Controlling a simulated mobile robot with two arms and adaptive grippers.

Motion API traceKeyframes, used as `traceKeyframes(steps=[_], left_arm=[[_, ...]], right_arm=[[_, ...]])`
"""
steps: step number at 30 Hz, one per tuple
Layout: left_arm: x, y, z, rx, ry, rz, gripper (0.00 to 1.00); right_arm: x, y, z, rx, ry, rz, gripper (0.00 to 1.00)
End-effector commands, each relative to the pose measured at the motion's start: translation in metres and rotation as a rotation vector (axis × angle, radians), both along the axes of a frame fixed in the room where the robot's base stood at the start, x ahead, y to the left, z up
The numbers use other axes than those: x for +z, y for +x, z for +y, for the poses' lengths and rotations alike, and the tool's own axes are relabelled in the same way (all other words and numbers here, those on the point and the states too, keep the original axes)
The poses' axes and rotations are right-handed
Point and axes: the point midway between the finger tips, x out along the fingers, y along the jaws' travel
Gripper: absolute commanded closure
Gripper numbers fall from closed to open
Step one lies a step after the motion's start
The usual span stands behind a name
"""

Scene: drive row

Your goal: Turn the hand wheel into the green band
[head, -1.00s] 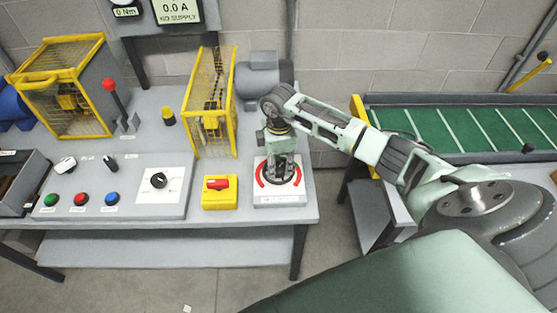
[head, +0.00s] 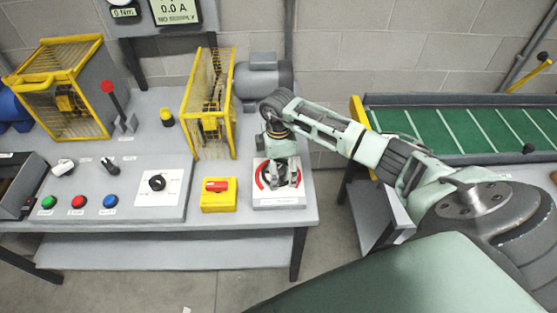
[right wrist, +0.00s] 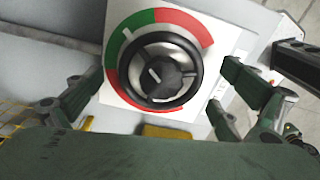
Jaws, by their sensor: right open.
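The hand wheel (right wrist: 186,92) is a black round wheel with a dark hub, on a white plate (right wrist: 112,60). A dial ring with a green band (right wrist: 119,48) and red bands (right wrist: 185,23) surrounds it. A short white line on the hub slants toward the upper left, and a white mark crosses the green band. My right gripper (right wrist: 158,78) is open, one finger on each side of the wheel; contact with the rim cannot be told. In the head view my right gripper (head: 283,178) hides most of the wheel. My left gripper is out of view.
A yellow box with a red switch (head: 219,194) stands just left of the wheel plate. Further left are a control panel (head: 100,180) and a yellow cage (head: 208,110). A grey motor (head: 263,82) stands behind. A green conveyor (head: 450,130) is at right.

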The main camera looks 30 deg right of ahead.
Motion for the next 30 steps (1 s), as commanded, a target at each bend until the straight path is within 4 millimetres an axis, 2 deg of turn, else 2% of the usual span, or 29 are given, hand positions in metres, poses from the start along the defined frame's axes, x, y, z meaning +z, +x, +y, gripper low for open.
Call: traceKeyframes(steps=[5, 15, 19, 24, 30], left_arm=[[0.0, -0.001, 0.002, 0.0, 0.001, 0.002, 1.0], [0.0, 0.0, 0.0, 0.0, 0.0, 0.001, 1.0], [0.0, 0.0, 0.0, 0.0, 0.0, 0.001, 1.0], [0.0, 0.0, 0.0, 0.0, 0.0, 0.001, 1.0], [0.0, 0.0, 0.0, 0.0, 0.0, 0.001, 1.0]], right_arm=[[0.012, 0.002, -0.001, 0.0, -0.001, -0.004, 0.04], [0.08, 0.002, 0.0, 0.0, -0.001, -0.004, 0.04], [0.102, 0.002, 0.0, 0.0, 0.0, -0.003, 0.04], [0.117, 0.001, 0.0, 0.0, 0.001, -0.001, 0.04], [0.12, 0.001, 0.0, 0.0, -0.001, 0.001, 0.04]])
